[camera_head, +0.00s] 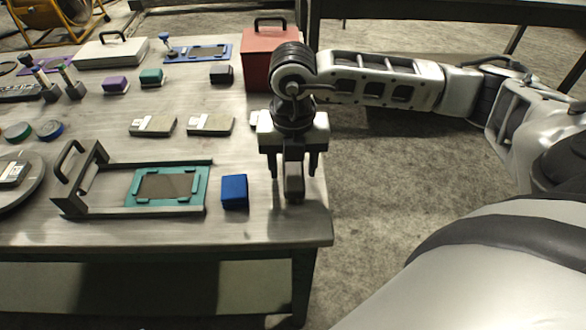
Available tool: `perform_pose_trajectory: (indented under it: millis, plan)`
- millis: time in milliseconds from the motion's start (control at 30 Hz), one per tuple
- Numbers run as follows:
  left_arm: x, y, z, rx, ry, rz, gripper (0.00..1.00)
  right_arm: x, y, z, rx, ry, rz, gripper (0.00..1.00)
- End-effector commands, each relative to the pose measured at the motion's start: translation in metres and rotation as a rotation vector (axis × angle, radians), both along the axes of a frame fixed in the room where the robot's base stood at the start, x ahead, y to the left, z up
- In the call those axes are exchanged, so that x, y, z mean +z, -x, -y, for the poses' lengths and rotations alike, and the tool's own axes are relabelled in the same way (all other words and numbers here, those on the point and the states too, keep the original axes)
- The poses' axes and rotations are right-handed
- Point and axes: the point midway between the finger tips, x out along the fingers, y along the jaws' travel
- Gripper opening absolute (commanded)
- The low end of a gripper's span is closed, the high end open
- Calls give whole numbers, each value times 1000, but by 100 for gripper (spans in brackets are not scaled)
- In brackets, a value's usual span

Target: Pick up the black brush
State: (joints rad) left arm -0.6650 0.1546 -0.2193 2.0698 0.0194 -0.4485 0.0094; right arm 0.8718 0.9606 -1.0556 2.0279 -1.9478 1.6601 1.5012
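The small black block (222,74), which looks like the black brush, lies on the metal table near the red box. It is upright and nothing touches it. My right gripper (293,182) points down over the table's right edge, nearer to me than the black block and to its right. A dark grey upright piece shows between its outer prongs; I cannot tell whether it is a finger or a held thing. My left gripper is not in view.
A blue block (234,191) sits just left of my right gripper. A red box (268,55) stands at the back right of the table (110,228). Purple (116,84) and teal (151,76) blocks stand left of the black one. A teal-framed tray (198,189) lies in front.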

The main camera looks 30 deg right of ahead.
Motion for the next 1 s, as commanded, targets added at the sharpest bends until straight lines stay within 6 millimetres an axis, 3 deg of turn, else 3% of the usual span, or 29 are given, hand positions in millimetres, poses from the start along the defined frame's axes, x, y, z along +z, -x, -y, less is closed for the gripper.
perform_pose_trajectory:
  millis: [33, 133, 467, 633, 767, 1000]
  plan:
    - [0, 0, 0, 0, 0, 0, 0, 0, 0, 0, 0, 0, 0, 38]
    - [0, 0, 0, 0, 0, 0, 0, 1, 0, 0, 0, 0, 0, 10]
    - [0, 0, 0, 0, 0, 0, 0, 2, 0, 0, -1, 0, 1, 10]
    - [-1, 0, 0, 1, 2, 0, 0, 14, -1, 0, -2, -2, 3, 10]
    - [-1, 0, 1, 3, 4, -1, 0, 34, -1, 0, -1, 0, 7, 10]
    - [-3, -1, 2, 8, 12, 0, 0, 85, 13, -44, 9, -4, 8, 10]
